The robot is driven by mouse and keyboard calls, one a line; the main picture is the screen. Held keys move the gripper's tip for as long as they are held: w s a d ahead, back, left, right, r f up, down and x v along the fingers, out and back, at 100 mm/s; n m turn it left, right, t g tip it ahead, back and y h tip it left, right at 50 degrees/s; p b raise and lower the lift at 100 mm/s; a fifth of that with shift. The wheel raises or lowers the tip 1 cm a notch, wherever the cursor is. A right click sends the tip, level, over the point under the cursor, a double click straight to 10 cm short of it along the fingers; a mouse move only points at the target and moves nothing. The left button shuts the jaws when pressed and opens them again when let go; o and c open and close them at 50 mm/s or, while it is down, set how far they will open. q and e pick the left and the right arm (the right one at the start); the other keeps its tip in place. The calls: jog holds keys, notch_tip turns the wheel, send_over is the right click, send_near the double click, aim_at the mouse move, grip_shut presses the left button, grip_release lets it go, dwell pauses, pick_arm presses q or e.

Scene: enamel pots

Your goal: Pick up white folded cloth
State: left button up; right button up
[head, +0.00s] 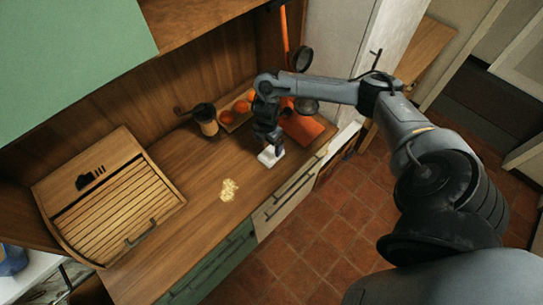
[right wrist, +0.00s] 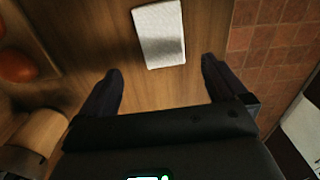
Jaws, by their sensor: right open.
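The white folded cloth (head: 270,155) lies flat on the wooden counter, near its front edge, in the head view. In the right wrist view the cloth (right wrist: 159,34) is a white textured rectangle, beyond the fingertips and roughly centred between them. My right gripper (head: 270,143) is above the cloth, pointing down. In the right wrist view its two fingers (right wrist: 160,66) are wide apart with nothing between them. My left gripper is in neither view.
On the wooden counter (head: 185,222), a wooden bread box (head: 110,195) stands left, a grinder-like jar (head: 206,120) and a tray of oranges (head: 241,107) behind. A pale crumbly patch (head: 229,190) lies left of the cloth. An orange-red board (head: 303,127) is right. Tiled floor drops off in front.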

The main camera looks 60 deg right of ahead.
aim_at(270, 155)
jog(key=shift+s+d+f, duration=0.1)
jog(key=shift+s+f, duration=0.05)
jog(key=shift+f, duration=1.6)
jog(key=shift+s+f, duration=0.15)
jog(key=shift+f, duration=1.6)
jog(key=shift+c, duration=0.5)
jog(key=c, duration=1)
jog(key=shift+c, duration=0.2)
jog(key=shift+r, duration=0.1)
jog(key=shift+r, duration=0.75)
notch_tip(270, 155, up, 3)
jog(key=shift+f, duration=0.1)
jog(key=s+d+r, duration=0.2)
jog(key=s+r, duration=0.4)
jog(key=s, duration=0.5)
jog(key=shift+s+r, duration=0.25)
jog(key=shift+r, duration=0.05)
